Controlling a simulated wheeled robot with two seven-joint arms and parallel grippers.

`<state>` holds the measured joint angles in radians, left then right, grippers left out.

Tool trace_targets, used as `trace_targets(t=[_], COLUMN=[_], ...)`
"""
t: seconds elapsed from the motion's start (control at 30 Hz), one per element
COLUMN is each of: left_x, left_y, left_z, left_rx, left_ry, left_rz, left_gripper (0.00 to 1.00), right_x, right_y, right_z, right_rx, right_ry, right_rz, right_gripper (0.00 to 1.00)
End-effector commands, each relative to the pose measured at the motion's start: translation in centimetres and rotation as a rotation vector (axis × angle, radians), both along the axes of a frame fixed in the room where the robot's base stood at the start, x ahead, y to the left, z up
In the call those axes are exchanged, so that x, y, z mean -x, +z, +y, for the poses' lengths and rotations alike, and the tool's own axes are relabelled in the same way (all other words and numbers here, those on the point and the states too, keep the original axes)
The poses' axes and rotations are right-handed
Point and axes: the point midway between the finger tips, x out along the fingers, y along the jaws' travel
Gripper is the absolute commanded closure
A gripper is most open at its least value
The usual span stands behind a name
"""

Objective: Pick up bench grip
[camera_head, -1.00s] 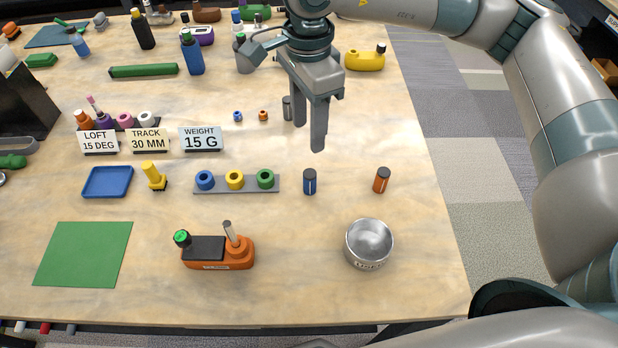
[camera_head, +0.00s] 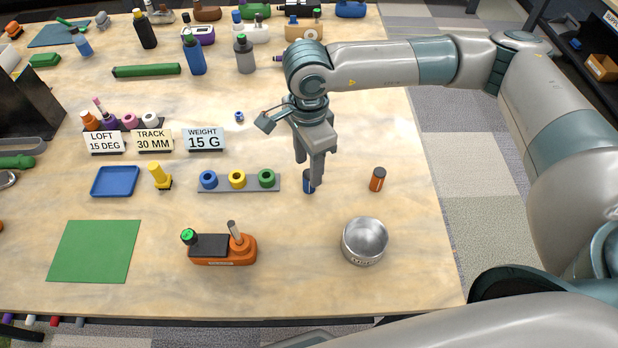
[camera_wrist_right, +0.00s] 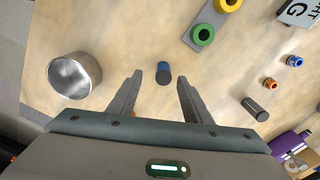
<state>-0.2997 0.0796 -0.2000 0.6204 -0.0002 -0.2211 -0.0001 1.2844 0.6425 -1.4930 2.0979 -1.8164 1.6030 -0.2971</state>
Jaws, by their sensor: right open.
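Nothing in view is labelled bench grip, so I cannot tell for certain which object it is. A small blue cylinder with a dark top (camera_head: 308,187) stands on the table, partly hidden by a finger in the head view. It also shows in the right wrist view (camera_wrist_right: 163,75), between and ahead of the fingertips. My right gripper (camera_head: 308,171) is open and empty, pointing down close above this cylinder, with no clear contact. Its two fingers also show in the wrist view (camera_wrist_right: 160,78). A similar orange cylinder (camera_head: 377,180) stands to the right. My left gripper is out of view.
A metal bowl (camera_head: 365,241) stands front right. A grey rack (camera_head: 238,188) with blue, yellow and green rings is left of the gripper. An orange-black device (camera_head: 220,252) and green mat (camera_head: 95,250) lie in front.

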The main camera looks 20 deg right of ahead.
Motion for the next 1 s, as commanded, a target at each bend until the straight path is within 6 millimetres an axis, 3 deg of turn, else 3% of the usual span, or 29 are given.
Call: trace_targets(t=[0.27,0.7,1.0], left_x=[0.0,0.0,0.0], left_y=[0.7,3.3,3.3], left_z=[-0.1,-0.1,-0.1], left_rx=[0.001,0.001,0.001], left_ry=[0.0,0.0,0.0], left_rz=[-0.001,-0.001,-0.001], left_gripper=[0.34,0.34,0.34], right_x=[-0.2,-0.9,-0.9], right_y=[-0.4,-4.8,-5.2], right_z=[-0.1,-0.6,-0.6], right_rx=[0.001,0.0,0.0], right_ry=[-0.002,-0.001,-0.001], right_rz=[0.003,0.001,0.0], right_gripper=[0.55,0.55,0.55])
